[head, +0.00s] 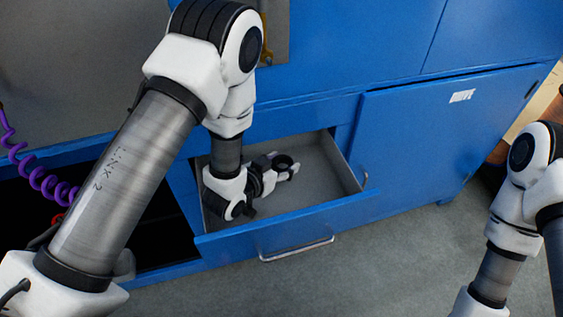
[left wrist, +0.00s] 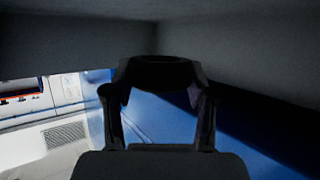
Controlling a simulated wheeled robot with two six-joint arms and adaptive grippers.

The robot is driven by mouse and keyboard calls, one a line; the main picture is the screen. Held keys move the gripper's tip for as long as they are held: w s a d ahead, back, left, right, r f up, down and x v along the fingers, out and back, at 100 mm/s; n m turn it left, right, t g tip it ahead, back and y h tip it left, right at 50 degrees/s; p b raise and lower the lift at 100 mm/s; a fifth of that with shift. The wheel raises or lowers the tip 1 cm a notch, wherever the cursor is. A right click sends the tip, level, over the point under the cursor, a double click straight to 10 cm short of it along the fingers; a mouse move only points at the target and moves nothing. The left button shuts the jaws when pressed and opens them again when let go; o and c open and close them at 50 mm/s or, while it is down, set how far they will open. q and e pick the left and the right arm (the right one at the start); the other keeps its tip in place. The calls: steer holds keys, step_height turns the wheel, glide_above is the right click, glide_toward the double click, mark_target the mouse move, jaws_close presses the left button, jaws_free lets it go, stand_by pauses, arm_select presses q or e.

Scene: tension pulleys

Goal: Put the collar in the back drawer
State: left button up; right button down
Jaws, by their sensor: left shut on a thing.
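The collar (head: 284,161) is a small dark ring in the head view. My left gripper (head: 287,169) is shut on it and holds it inside the open drawer (head: 345,216). The drawer has a blue front, a metal handle and a grey inside. In the left wrist view the dark collar (left wrist: 160,68) sits between the fingertips of my left gripper (left wrist: 160,88). I cannot tell whether the collar touches the drawer floor. My right arm shows at the right edge of the head view, but its gripper is out of the picture.
The blue cabinet (head: 440,135) has a closed door right of the drawer. A dark open bay (head: 155,245) lies to the left. A purple coiled cord (head: 40,180) hangs at the far left. Grey floor (head: 400,265) lies clear in front. The drawer's right part is empty.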

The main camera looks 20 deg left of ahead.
arm_select(q)
steer(key=o, duration=1.1)
steer(key=shift+o, duration=0.2)
steer(key=shift+r, duration=0.3)
steer(key=shift+r+p, duration=0.65)
steer(key=shift+p, duration=0.05)
steer(key=v, duration=0.7)
steer(key=shift+s+f, duration=0.2)
steer(key=shift+s, duration=0.05)
